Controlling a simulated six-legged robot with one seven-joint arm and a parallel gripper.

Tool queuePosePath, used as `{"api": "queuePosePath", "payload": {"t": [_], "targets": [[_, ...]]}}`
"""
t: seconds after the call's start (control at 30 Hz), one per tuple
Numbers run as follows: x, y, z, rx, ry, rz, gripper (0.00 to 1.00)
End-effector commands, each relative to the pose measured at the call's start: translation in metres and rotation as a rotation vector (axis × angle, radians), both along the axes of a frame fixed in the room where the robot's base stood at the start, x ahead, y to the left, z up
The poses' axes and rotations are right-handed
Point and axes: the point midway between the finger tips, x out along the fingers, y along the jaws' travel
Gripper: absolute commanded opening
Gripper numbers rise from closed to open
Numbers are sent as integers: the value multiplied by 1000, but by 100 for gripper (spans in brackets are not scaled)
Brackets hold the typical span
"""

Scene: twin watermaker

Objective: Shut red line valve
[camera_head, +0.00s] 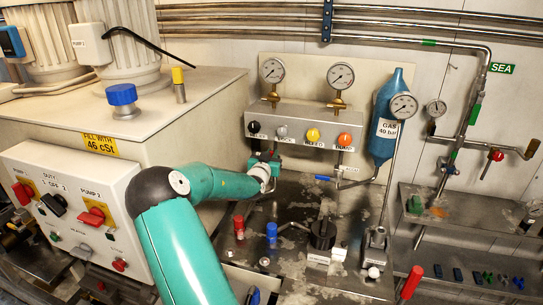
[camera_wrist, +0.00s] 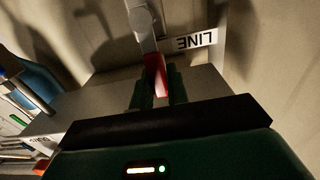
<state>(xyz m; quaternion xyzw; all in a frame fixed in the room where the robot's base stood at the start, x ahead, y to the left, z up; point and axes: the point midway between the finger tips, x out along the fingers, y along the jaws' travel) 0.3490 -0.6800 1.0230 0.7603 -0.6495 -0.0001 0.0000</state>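The red handle of the line valve (camera_wrist: 155,75) shows in the wrist view, hanging from a grey metal stem. A white label reading LINE (camera_wrist: 195,41) is upside down beside it. My gripper (camera_wrist: 160,88) has its two dark fingers close together, one on each side of the red handle, and looks shut on it. How firmly they touch is hard to tell in the dim light. In the head view my gripper (camera_head: 266,160) is below the left end of the grey gauge panel. The valve is largely hidden there by my gripper and wrist.
The gauge panel (camera_head: 305,122) carries black, grey, yellow and orange knobs. A blue gas bottle (camera_head: 384,140) stands to its right. Red (camera_head: 239,226) and blue (camera_head: 271,233) capped posts and a black knob (camera_head: 322,234) stand on the bench below. A red-switched control box (camera_head: 75,205) is left.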

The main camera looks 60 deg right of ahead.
Motion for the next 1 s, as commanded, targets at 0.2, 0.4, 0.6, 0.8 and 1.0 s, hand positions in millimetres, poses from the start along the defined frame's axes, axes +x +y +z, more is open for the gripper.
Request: {"api": "queuePosePath", "payload": {"t": [0.2, 0.4, 0.6, 0.8, 1.0], "targets": [[0, 0, 0, 0, 0, 0, 0], [-1, 0, 0, 2, -14, -1, 0], [-6, -1, 0, 12, -78, -2, 0], [-14, -2, -1, 32, -205, -2, 0], [-26, -4, -4, 59, -382, -4, 0]]}}
